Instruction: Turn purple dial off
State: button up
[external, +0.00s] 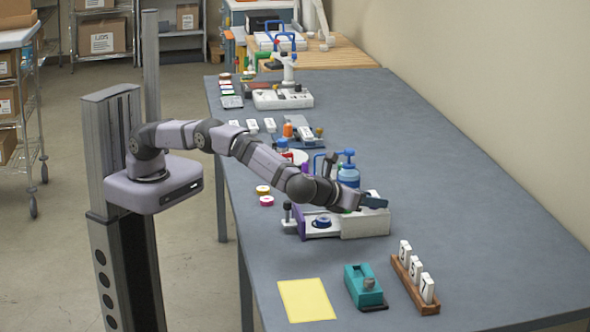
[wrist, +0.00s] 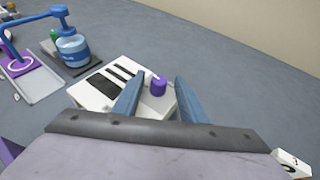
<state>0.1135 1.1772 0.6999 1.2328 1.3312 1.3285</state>
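The purple dial (wrist: 158,87) stands on top of a white machine (wrist: 95,93) with dark slots in the wrist view. A small white mark shows at the dial's upper edge; which setting it points to is too small to tell. My gripper (wrist: 158,80) is open, with one blue finger to the left of the dial and one to the right, and gaps on both sides. In the external view my gripper (external: 373,201) is over the right end of the white machine (external: 366,225) and hides the dial there.
A blue pump bottle (external: 348,175) stands just behind the machine. A teal device (external: 364,287), a yellow sheet (external: 306,300) and a wooden rack with white number tiles (external: 415,283) lie nearer the front. The table to the right is clear.

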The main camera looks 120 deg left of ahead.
jog(key=shift+s, duration=0.1)
jog(key=shift+d, duration=0.3)
jog(key=b+v, duration=0.1)
jog(key=v, duration=0.5)
jog(key=shift+d+r, duration=0.25)
jog(key=shift+d, duration=0.05)
jog(key=shift+s, duration=0.1)
